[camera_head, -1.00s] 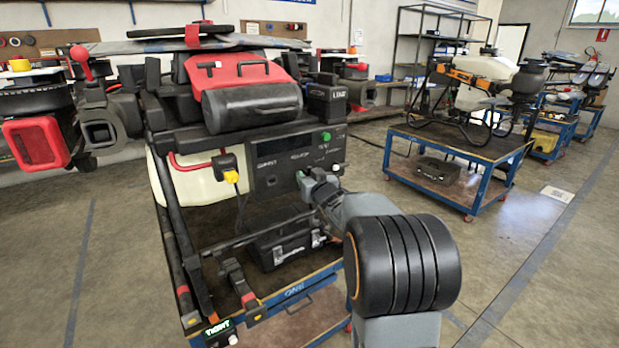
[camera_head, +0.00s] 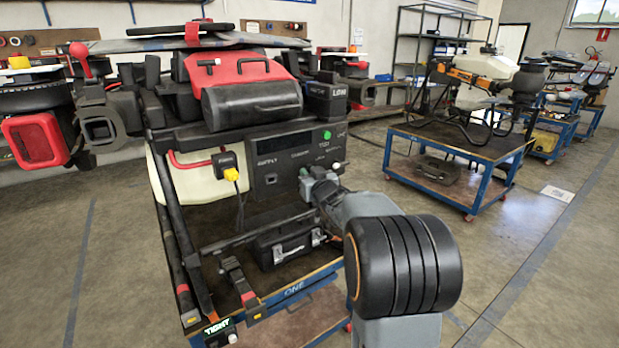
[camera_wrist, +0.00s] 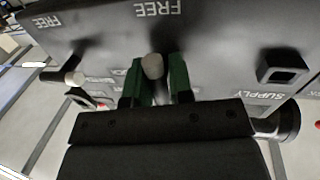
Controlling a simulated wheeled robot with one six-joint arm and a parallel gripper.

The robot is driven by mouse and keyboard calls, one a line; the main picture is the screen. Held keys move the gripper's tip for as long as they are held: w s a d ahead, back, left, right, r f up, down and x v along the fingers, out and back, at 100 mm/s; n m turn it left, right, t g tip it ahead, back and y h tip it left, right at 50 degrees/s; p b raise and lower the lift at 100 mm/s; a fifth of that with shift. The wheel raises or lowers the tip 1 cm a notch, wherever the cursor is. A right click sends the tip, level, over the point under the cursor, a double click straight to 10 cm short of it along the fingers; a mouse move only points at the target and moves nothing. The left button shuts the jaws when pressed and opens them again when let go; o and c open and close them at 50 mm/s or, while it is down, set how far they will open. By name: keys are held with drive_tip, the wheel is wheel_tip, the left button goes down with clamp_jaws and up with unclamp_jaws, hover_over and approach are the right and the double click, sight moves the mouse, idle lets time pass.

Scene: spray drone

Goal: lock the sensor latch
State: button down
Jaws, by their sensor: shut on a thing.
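In the wrist view, a grey rounded latch knob (camera_wrist: 153,67) sits between the two green fingers of my gripper (camera_wrist: 157,78), which are shut on it. The knob stands out from a dark panel (camera_wrist: 225,45), below a white "FREE" label. A second lever with a pale end (camera_wrist: 75,77) is to the left, near another "FREE" label. In the head view, my gripper (camera_head: 308,182) is at the right lower part of the drone's front panel (camera_head: 278,172). My wrist hides the held knob there. No label naming the sensor latch is readable.
A black case (camera_head: 285,245) lies on the cart below. In the wrist view, a square socket (camera_wrist: 283,70) is right of the knob, by a "SUPPLY" label. Floor at the right (camera_head: 540,290) is clear.

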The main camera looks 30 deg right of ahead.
drive_tip(key=n+b, duration=0.1)
drive_tip(key=b, duration=0.1)
drive_tip(key=n+b, duration=0.2)
drive_tip(key=shift+d+f+t, duration=0.1)
drive_tip(key=shift+f+t, duration=0.2)
drive_tip(key=shift+f, duration=0.05)
drive_tip(key=n+t+y+b, duration=0.1)
drive_tip(key=n+b, duration=0.4)
drive_tip(key=b, duration=0.1)
drive_tip(key=shift+d+r+n, duration=0.1)
drive_tip(key=shift+n, duration=0.3)
drive_tip(key=n+y+b, duration=0.1)
drive_tip(key=n+b, duration=0.2)
drive_tip(key=n, duration=0.2)
drive_tip(key=shift+r, duration=0.15)
drive_tip(key=shift+d+r+n+y+b, duration=0.1)
drive_tip(key=shift+n+y+b, duration=0.5)
drive_tip(key=shift+n, duration=0.85)
drive_tip(key=shift+r+n+y+b, duration=0.1)
drive_tip(key=shift+n+y+b, duration=0.2)
drive_tip(key=shift+n+b, duration=0.8)
drive_tip(key=shift+n+p, duration=0.3)
drive_tip(key=shift+n, duration=0.35)
drive_tip(key=c, duration=1.1)
unclamp_jaws()
drive_tip(key=shift+o, duration=0.2)
drive_tip(key=shift+s, duration=0.1)
